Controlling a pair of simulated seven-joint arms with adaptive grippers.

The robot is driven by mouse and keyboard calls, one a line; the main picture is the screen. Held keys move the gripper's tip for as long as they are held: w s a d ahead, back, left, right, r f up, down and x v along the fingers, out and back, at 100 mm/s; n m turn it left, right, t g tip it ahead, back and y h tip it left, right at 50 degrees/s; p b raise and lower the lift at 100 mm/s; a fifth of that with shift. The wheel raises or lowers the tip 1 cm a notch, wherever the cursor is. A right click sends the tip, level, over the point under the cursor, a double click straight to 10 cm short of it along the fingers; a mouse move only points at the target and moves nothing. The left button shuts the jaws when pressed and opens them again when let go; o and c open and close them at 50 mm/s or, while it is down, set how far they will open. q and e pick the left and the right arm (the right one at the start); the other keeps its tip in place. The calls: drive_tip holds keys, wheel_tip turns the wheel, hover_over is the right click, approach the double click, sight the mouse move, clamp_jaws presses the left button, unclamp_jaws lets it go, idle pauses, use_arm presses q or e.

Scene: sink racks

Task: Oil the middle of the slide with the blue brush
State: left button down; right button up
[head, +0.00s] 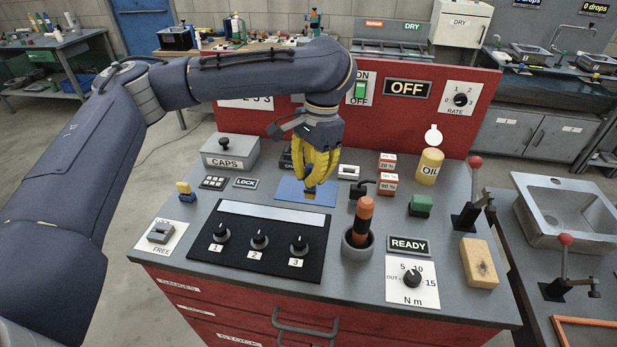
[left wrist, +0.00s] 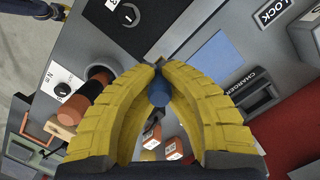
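My left gripper (head: 310,187) has yellow fingers and points down over the blue mat (head: 290,192) near the middle of the bench. In the left wrist view its fingertips meet around a small blue piece (left wrist: 158,93), which looks like the blue brush's handle. A brownish tip (head: 309,196), likely its bristles, shows just below the fingers. Most of the brush is hidden by the fingers. A pale strip (head: 270,212) lies along the back of a black panel; I cannot tell whether it is the slide. The yellow oil can (head: 429,168) stands at the right. My right gripper is not in view.
Knobs (head: 259,240) line the black panel. An orange-and-black handle (head: 362,222) stands upright in a round holder. A CAPS box (head: 230,152) is behind left, small labelled boxes (head: 387,183) are right of the gripper, and red-knobbed levers (head: 469,205) stand at the right.

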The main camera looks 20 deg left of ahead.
sight(310, 195)
use_arm(q)
drive_tip(key=shift+f, duration=2.95)
drive_tip(key=shift+f, duration=1)
drive_tip(key=shift+a, duration=0.15)
drive_tip(key=shift+s+a+r, duration=0.15)
drive_tip(key=shift+a, duration=1.5)
drive_tip(key=shift+a, duration=0.1)
drive_tip(key=shift+a, duration=0.2)
drive_tip(key=shift+s+a, duration=0.35)
drive_tip(key=shift+a, duration=2.4)
drive_tip(key=shift+s+a, duration=0.3)
drive_tip(key=shift+a, duration=2.45)
drive_tip(key=shift+s+a, duration=0.35)
drive_tip(key=shift+a, duration=2.4)
drive_tip(key=shift+d, duration=0.15)
